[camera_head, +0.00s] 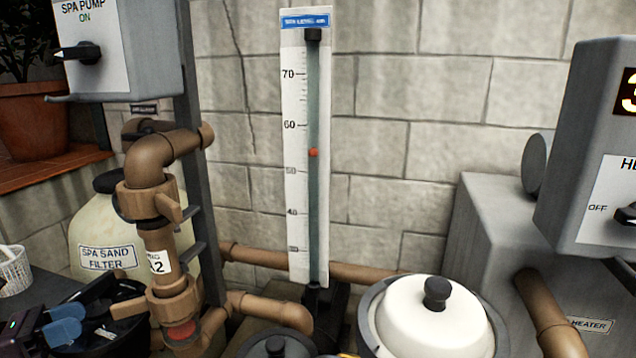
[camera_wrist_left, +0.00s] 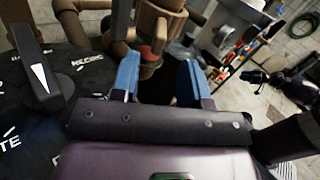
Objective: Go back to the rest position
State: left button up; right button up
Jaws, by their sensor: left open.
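My left gripper (camera_head: 66,322) comes in from the lower left in the head view, its blue fingertips pointing right. In the left wrist view the two blue fingers (camera_wrist_left: 160,80) stand well apart with nothing gripped; a brown pipe fitting lies beyond them. The gripper is over or beside a black round valve top (camera_head: 112,335). In the left wrist view this valve top (camera_wrist_left: 75,95) has white lettering and a black lever knob (camera_wrist_left: 38,70) with a white pointer. Contact between gripper and valve cannot be told.
Brown pipes (camera_head: 158,240) rise just right of the left gripper, before the spa sand filter (camera_head: 90,225). The spa pump box (camera_head: 120,50) hangs above.

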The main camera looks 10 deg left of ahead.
pick_arm(q)
jog(key=s+d+f+n+t+y+p, duration=0.1)
jog(key=s+d+f+n+t+y, duration=0.25)
jog(key=n, duration=0.55)
jog(key=d+f+n+y, duration=0.2)
jog(key=f+n+y, duration=0.2)
jog(key=f+n, duration=0.3)
jog(key=s+d+f+n+t+y+p, duration=0.1)
jog(key=s+d+f+n+y, duration=0.2)
jog(key=n, duration=0.7)
jog(key=s+d+f+n+g+y, duration=0.1)
jog(key=s+d+f+n+g, duration=0.2)
jog(key=d+n, duration=0.4)
jog(key=s+d+f+n+g+y, duration=0.2)
jog(key=s+d+f+n+g, duration=0.1)
jog(key=s+d+f+n, duration=0.2)
jog(key=d+f+n, duration=0.2)
jog(key=d+n, duration=0.1)
jog(key=n, duration=0.1)
jog(key=shift+s+d+f+n, duration=0.2)
jog(key=shift+s+n, duration=0.1)
jog(key=shift+s, duration=0.05)
jog(key=shift+g, duration=0.25)
